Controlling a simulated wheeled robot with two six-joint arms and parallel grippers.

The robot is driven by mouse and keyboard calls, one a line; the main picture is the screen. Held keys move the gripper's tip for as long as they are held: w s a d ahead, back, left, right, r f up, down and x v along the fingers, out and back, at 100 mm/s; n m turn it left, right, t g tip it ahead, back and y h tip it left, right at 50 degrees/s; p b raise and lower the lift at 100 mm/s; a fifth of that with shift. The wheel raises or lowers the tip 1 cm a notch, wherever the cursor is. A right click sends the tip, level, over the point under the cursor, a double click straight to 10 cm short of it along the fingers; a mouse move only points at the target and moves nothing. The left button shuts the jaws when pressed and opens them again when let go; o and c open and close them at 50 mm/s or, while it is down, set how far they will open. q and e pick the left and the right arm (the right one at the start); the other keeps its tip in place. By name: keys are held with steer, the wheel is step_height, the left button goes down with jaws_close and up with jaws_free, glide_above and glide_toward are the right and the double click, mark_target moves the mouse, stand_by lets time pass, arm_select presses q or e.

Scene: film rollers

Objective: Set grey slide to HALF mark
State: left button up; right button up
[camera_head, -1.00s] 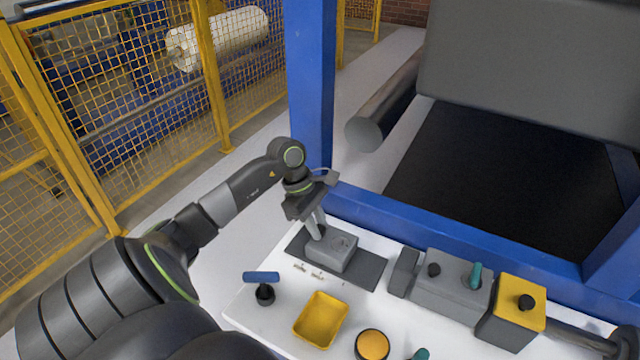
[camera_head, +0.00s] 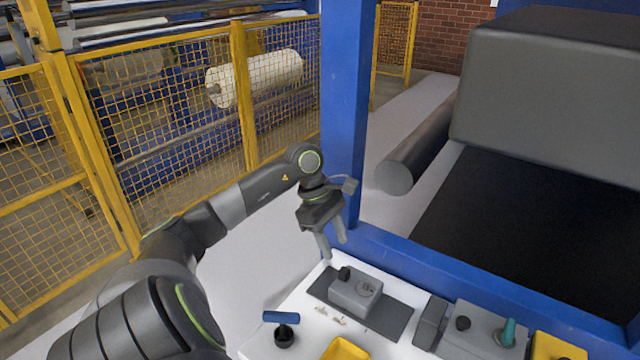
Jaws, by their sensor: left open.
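The grey slide (camera_head: 355,294) is a block with a dark knob (camera_head: 344,273) on its left end. It sits on a dark grey track plate (camera_head: 393,318) on the white panel. Small marks (camera_head: 330,315) lie along the plate's front edge, too small to read. My left gripper (camera_head: 333,248) is open and empty, pointing down above and slightly left of the knob, apart from it. My right gripper is not in view.
A blue-handled lever (camera_head: 281,318) stands at the front left, and a yellow tray (camera_head: 346,350) is partly cut off. A grey box with a teal switch (camera_head: 507,333) stands to the right. A blue post (camera_head: 346,110) rises close behind my left gripper.

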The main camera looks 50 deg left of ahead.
arm_select(q)
steer(key=b+v, duration=0.1)
steer(key=v, duration=0.9)
stand_by(0.3)
